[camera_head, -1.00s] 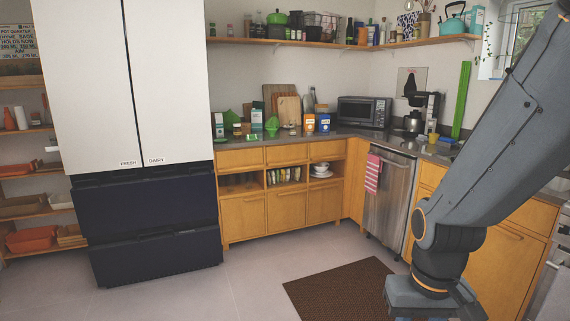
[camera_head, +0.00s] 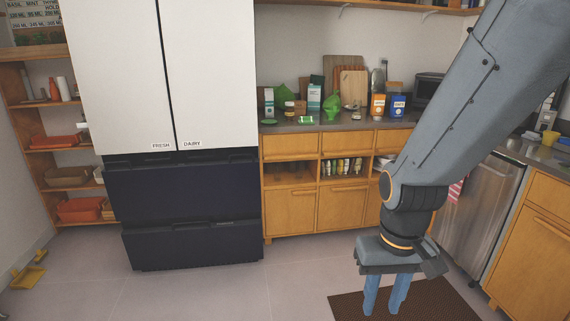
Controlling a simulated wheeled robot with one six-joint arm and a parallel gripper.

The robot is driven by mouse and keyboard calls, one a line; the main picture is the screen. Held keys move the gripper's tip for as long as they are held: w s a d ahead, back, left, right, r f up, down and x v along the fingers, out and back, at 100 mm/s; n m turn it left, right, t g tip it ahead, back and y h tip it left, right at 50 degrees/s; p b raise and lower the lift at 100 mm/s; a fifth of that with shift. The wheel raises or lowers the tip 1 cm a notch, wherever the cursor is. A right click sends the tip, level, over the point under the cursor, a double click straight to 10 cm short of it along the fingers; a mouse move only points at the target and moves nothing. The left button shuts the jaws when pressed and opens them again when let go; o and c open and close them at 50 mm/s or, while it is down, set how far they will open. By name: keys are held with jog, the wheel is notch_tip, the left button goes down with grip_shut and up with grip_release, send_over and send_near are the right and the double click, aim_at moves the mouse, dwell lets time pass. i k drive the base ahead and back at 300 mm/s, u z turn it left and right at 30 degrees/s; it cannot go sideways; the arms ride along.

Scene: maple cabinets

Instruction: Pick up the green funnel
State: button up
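Two green objects stand on the counter right of the fridge. One green, roughly cone-shaped object (camera_head: 333,106) is near the counter's front, left of the orange box. A second green, pointed object (camera_head: 285,97) stands further back to the left, partly hidden by items in front. Both are small here, and I cannot tell for sure which is the green funnel. My gripper (camera_head: 383,306) points down over the brown mat, well in front of and below the counter. Its two blue fingers are apart with nothing between them.
A white and dark fridge (camera_head: 190,190) stands left of the counter (camera_head: 300,127). Orange (camera_head: 377,105) and blue (camera_head: 398,106) boxes, cutting boards (camera_head: 352,86) and a carton (camera_head: 314,97) crowd the counter. A dishwasher (camera_head: 480,215) is at right. The floor before the cabinets is clear except the mat (camera_head: 425,302).

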aim_at(331, 112)
jog(key=u, duration=0.2)
jog(key=i, duration=1.7)
jog(key=z, duration=0.3)
jog(key=i, duration=1.65)
jog(key=z, duration=0.3)
